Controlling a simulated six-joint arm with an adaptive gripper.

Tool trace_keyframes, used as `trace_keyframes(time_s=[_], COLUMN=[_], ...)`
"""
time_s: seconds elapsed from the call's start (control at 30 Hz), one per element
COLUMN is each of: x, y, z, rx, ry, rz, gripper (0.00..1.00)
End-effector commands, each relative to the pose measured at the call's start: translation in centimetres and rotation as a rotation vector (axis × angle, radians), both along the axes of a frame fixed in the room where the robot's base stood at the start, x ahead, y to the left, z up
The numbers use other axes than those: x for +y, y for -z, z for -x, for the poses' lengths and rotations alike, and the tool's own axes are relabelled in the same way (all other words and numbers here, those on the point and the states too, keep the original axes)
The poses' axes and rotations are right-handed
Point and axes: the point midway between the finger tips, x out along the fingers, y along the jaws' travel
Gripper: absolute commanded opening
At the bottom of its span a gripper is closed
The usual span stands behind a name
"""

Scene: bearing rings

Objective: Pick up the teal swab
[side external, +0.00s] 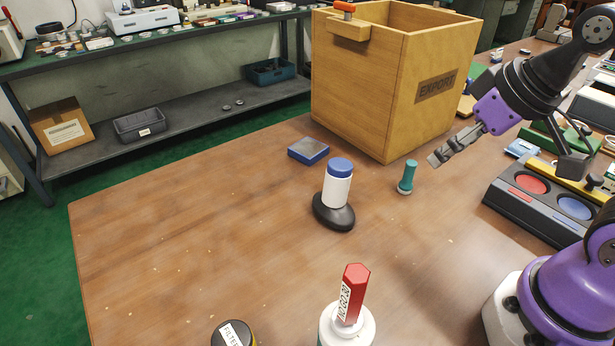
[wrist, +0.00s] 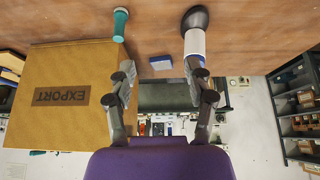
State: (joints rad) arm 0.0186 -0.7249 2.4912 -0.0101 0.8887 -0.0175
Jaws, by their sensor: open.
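The teal swab (side external: 407,177) stands upright on the brown table, on a small pale base, near the front right of the wooden box. It also shows in the wrist view (wrist: 120,24), at the top left, beyond the left finger. My gripper (side external: 436,160) is to the right of the swab and a little above it in the side view, apart from it. In the wrist view my gripper (wrist: 164,95) has its two fingers spread, with nothing held between them.
A wooden EXPORT box (side external: 385,85) stands behind the swab. A white bottle with a blue cap (side external: 337,190) sits on a black base to the left. A blue block (side external: 308,151) lies farther back. A tray with red and blue discs (side external: 545,200) is at right. The table's left part is clear.

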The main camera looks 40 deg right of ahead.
Motion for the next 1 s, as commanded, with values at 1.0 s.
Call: trace_keyframes(time_s=[1.0], x=[-8.4], y=[12.2], z=[-9.2], rx=[0.096], ry=[-0.118], rz=[-0.001], gripper=[0.6])
